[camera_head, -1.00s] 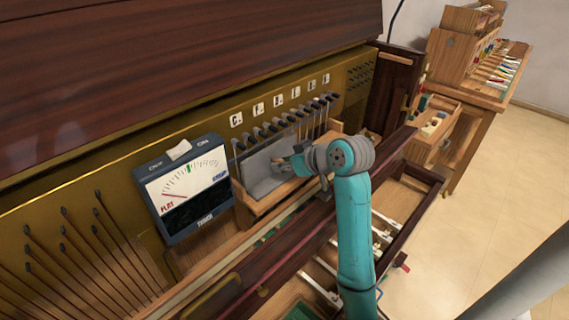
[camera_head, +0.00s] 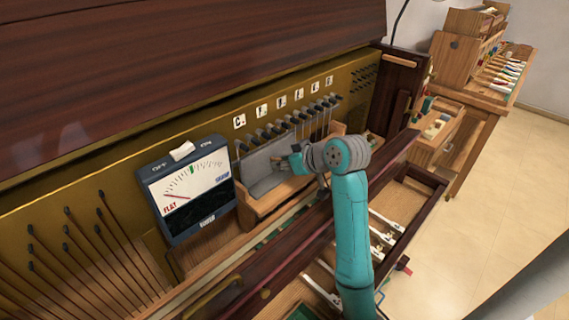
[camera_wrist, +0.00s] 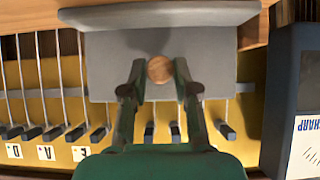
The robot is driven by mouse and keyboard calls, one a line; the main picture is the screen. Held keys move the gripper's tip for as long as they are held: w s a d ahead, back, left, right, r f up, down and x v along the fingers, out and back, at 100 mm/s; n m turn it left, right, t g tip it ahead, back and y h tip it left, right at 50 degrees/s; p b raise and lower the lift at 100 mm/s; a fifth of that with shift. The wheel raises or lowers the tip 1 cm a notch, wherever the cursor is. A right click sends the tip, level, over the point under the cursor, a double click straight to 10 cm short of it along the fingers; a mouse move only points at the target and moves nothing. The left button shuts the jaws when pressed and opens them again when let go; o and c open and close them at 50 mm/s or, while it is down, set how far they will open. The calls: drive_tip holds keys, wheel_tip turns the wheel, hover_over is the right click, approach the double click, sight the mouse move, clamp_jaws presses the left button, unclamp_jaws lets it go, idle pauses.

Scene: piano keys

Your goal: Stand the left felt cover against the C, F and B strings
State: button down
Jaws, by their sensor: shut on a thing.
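The grey felt cover (camera_head: 262,172) stands roughly upright in front of the left part of the string row, over a wooden ledge (camera_head: 268,202). In the wrist view the cover (camera_wrist: 108,65) is a flat plate with a lip along its upper edge and a round wooden knob (camera_wrist: 160,69). My gripper (camera_head: 287,162) is shut on the knob, one finger on each side in the wrist view (camera_wrist: 158,84). Dark-tipped strings (camera_head: 300,122) show above and right of the cover. The strings behind it are hidden; whether it touches them I cannot tell.
A dark tuner with a needle dial (camera_head: 187,190) stands close left of the ledge. Letter labels (camera_head: 239,121) run above the strings. A dark wooden rail (camera_head: 290,270) crosses below my arm. A wooden box of small parts (camera_head: 438,122) is at the right.

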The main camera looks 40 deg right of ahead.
drive_tip(key=shift+w, duration=0.15)
drive_tip(key=c, duration=0.8)
unclamp_jaws()
drive_tip(key=s, duration=0.2)
drive_tip(key=s+r, duration=0.1)
drive_tip(key=s, duration=0.2)
drive_tip(key=s+r, duration=0.1)
drive_tip(key=s, duration=0.2)
drive_tip(key=shift+d, duration=0.15)
